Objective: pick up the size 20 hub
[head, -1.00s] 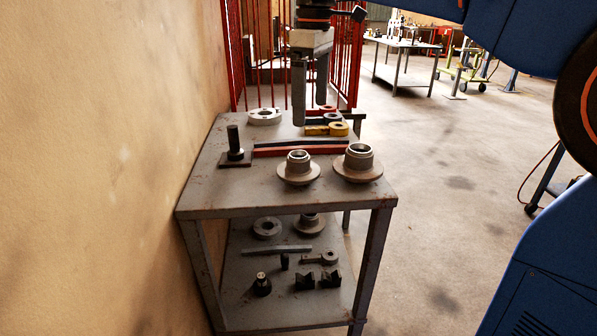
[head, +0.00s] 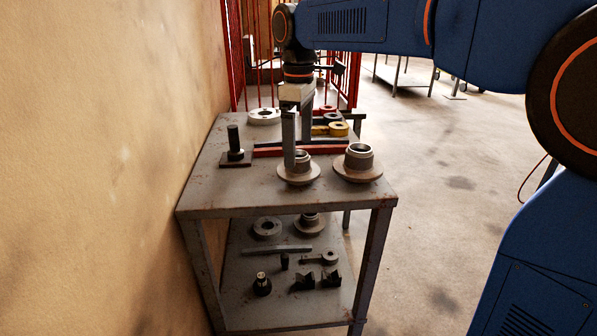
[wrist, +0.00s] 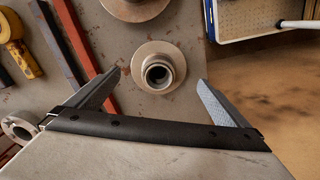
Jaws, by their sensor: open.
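Two grey-brown flanged hubs stand on the table top, each with a raised round collar. The smaller left hub (head: 300,176) is beside the larger right hub (head: 359,168). No size marking is legible. My gripper (head: 298,153) is open and points down over the left hub, its near finger hiding part of the collar. In the wrist view, the left hub (wrist: 158,69) shows ahead of and between the spread fingers of my gripper (wrist: 160,77), apart from both. Part of the right hub (wrist: 136,7) shows at the top edge.
A red bar (head: 270,152) and a dark bar lie behind the hubs. A bolt on a plate (head: 236,155), a white ring (head: 264,116) and a yellow-ended tool (head: 337,129) share the table top. The lower shelf holds another hub (head: 309,226) and several parts. A wall borders the left side.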

